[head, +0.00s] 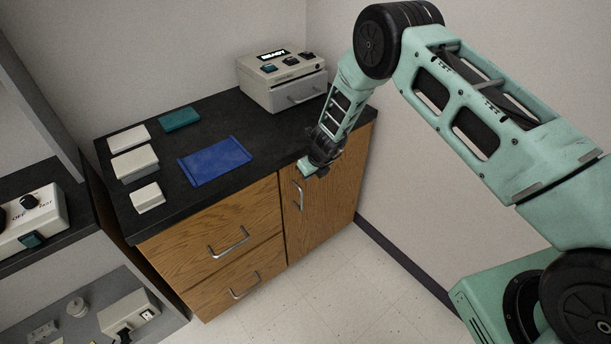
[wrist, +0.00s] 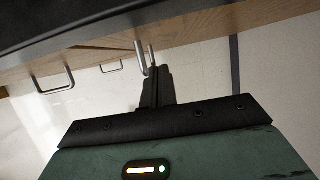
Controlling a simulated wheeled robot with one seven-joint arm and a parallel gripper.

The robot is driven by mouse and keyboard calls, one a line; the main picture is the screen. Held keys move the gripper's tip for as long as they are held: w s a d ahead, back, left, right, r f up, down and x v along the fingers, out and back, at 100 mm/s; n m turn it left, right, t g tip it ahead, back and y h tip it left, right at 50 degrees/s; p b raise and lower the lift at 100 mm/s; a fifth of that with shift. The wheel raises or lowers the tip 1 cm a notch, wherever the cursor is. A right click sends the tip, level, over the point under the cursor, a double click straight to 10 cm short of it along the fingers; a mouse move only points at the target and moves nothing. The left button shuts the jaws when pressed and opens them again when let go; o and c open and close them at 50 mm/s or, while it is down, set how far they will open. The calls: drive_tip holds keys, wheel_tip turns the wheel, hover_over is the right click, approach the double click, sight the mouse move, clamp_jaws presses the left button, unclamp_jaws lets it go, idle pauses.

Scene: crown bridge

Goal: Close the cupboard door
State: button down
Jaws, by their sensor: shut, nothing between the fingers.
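The cupboard door (head: 325,201) is the right-hand oak panel of the cabinet under the black worktop, with an upright metal handle (head: 300,195) near its left edge. In the head view the door looks about flush with the drawer fronts; I cannot tell whether a small gap remains. My gripper (head: 306,172) is at the upper left of the door, just below the worktop edge and above the handle. In the wrist view its dark fingers (wrist: 157,84) are together and empty, close beside the handle (wrist: 141,58); I cannot tell whether they touch it.
Two drawers with handles (head: 229,243) are left of the door. The worktop (head: 215,124) bears a blue tray (head: 214,161), a teal box (head: 179,119), several pale boxes and a grey device (head: 283,80). A wall is at the right. Pale floor (head: 330,285) in front is clear.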

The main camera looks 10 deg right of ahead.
drive_tip(key=v, duration=1)
drive_tip(key=shift+s, duration=0.25)
drive_tip(key=s+a+r+n+g+y, duration=0.1)
drive_tip(key=s+a+r+n, duration=0.5)
drive_tip(key=s+r+n, duration=0.25)
drive_tip(key=s+a+r+n+g+y, duration=0.1)
drive_tip(key=s+a+r+n+y, duration=0.1)
drive_tip(key=s+a+r+n, duration=0.6)
drive_tip(key=s+d+r+n+h, duration=0.1)
drive_tip(key=s+d+r+n, duration=0.1)
drive_tip(key=s+n, duration=0.5)
drive_tip(key=s+d+r+n+g+h, duration=0.1)
drive_tip(key=s+d+r+n, duration=0.2)
drive_tip(key=s+n, duration=0.5)
drive_tip(key=s+d+r+n+g+h, duration=0.1)
drive_tip(key=s+d+r+n+h, duration=0.1)
drive_tip(key=s+n, duration=0.5)
drive_tip(key=shift+s+d+r, duration=0.45)
drive_tip(key=shift+s+r, duration=0.1)
drive_tip(key=shift+r, duration=0.05)
